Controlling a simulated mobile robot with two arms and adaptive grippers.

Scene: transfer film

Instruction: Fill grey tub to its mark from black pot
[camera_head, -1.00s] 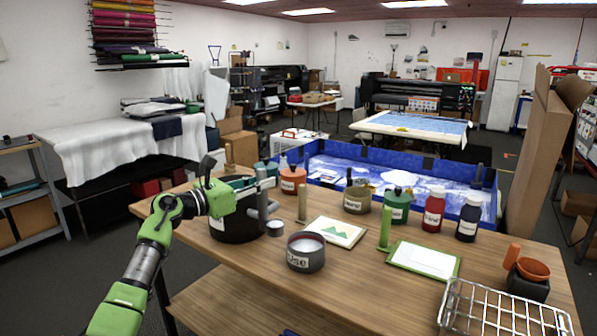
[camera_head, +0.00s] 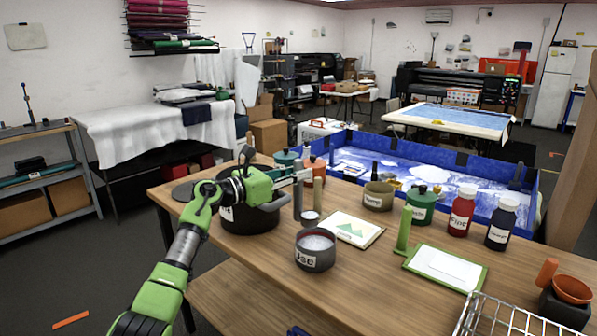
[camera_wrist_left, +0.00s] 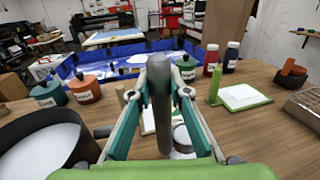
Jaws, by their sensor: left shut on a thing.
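The black pot (camera_head: 250,222) stands open on the wooden table and holds white material, seen in the left wrist view (camera_wrist_left: 40,152). The grey tub (camera_head: 315,259), with a white label, stands to its right with pale contents inside; I cannot make out its mark. My left gripper (camera_head: 299,178) is shut on the upright grey handle of a ladle (camera_wrist_left: 161,105). The ladle's small cup (camera_head: 310,219), pale inside, is between pot and tub, behind the tub in the head view. My right gripper is not in view.
A black lid (camera_head: 186,191) lies left of the pot. A wire basket (camera_head: 515,320) is front right.

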